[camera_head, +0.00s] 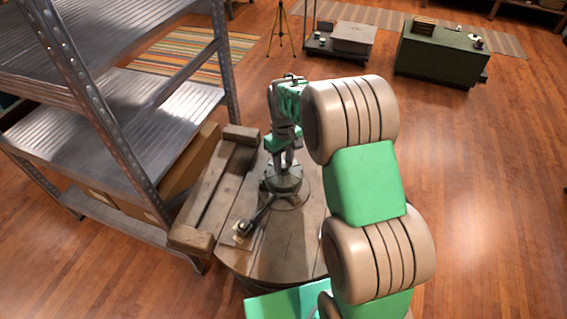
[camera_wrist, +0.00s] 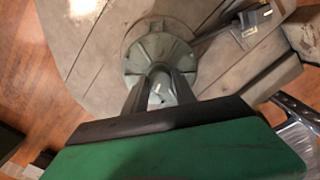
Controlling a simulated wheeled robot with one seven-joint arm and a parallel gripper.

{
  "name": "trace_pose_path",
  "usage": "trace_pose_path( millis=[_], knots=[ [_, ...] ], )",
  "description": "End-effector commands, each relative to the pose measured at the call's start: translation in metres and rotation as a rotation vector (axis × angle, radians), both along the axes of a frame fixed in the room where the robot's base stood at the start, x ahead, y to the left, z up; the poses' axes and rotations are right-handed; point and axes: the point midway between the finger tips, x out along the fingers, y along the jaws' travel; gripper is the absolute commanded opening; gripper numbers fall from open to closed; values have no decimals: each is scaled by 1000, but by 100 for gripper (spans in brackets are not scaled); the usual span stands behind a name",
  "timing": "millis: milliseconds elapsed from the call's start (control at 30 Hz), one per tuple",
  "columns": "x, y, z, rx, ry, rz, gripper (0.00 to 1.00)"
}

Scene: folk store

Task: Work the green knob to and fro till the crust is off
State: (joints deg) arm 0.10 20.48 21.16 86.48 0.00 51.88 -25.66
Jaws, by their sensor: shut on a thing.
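A grey-green knob (camera_wrist: 158,85) rises from a ribbed round grey-green base (camera_wrist: 150,50) on a round wooden table top (camera_wrist: 85,50). The base also shows in the head view (camera_head: 284,180), below my gripper (camera_head: 285,158). My gripper points down, and in the wrist view its two dark fingers (camera_wrist: 157,92) are on either side of the knob, shut on it. The fingers and palm hide part of the knob. I cannot make out any crust.
A dark bar runs from the base to a small block (camera_head: 241,230) on the table. A wooden frame (camera_head: 213,195) stands against the table's left side, beside a metal shelf (camera_head: 110,125). The floor (camera_head: 490,190) to the right is clear.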

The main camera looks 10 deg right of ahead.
Motion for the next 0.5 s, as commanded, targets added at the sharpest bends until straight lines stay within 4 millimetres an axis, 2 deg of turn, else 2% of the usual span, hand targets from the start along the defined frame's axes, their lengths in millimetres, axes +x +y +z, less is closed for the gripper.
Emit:
trace_pose_path(
  millis=[200, 500],
  knots=[
    [0, 0, -1, 0, 1, -185, 0],
    [0, 0, 0, 0, 1, -368, 0]
  ],
)
